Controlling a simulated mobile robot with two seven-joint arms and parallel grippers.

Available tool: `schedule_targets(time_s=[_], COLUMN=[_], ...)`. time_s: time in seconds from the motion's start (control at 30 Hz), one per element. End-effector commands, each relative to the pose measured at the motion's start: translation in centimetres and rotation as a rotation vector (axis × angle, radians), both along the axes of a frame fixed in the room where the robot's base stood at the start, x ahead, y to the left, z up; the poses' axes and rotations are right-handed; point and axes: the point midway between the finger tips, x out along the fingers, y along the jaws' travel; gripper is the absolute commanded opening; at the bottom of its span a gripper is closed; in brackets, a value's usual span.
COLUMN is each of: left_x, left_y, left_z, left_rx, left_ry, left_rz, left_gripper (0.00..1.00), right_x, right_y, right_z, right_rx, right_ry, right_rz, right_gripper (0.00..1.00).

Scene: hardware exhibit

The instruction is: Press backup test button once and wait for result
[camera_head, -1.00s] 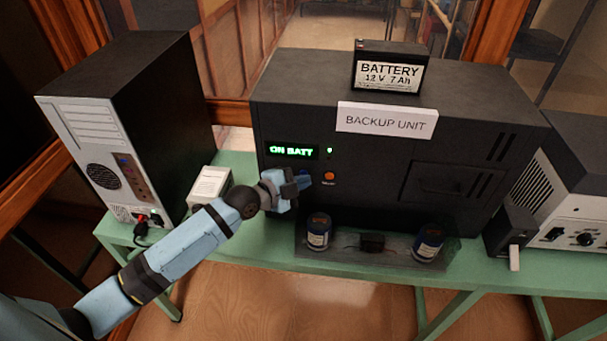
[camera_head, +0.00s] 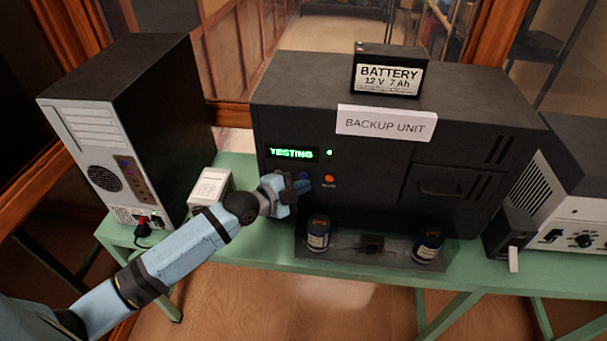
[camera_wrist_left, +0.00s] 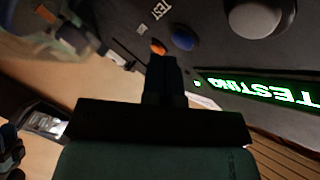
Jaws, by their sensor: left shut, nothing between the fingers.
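The black backup unit (camera_head: 380,195) stands on the green bench with a "BACKUP UNIT" sign on it. Its lit display (camera_head: 291,153) reads TESTING in green, and a small green light glows beside it. Below the display are a blue button (camera_head: 304,175), partly hidden by my gripper, and an orange button (camera_head: 329,179). My left gripper (camera_head: 307,186) is shut and empty, just in front of the panel near the blue button. In the left wrist view the blue button (camera_wrist_left: 183,41) shows clear of the shut fingers (camera_wrist_left: 165,75), near a TEST label.
A battery (camera_head: 387,74) sits on top of the unit. Two dark cans (camera_head: 318,236) and a small block stand on a tray in front. A computer tower (camera_head: 140,120) and a white box (camera_head: 210,187) are at left, another device (camera_head: 575,215) at right.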

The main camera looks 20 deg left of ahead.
Motion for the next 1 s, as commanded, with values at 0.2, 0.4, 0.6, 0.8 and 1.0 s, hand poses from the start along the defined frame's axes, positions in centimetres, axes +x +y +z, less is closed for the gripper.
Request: schedule_targets(time_s=[0.2,0.4,0.6,0.8,1.0], left_x=[-0.3,-0.5,-2.3,-4.2,-5.1], left_y=[-0.1,-0.2,-0.7,-1.2,-1.5], left_z=[0.0,0.1,0.2,0.2,0.1], left_rx=[0.000,-0.001,-0.002,0.000,-0.001], left_ry=[0.000,0.001,0.002,0.002,-0.001], left_rz=[-0.001,-0.001,-0.001,-0.001,-0.002], left_gripper=[0.00,0.00,0.00,0.00,0.00], right_x=[0.0,0.0,0.0,0.1,0.1], right_y=[0.0,0.0,0.0,0.0,0.0], right_z=[0.2,0.5,1.8,2.8,3.1], right_rx=[0.001,0.001,0.001,0.001,0.001], right_ry=[-0.002,-0.002,-0.003,-0.004,-0.004], right_rz=[0.000,0.000,0.000,0.000,0.000], right_gripper=[0.51,0.51,0.51,0.51,0.51])
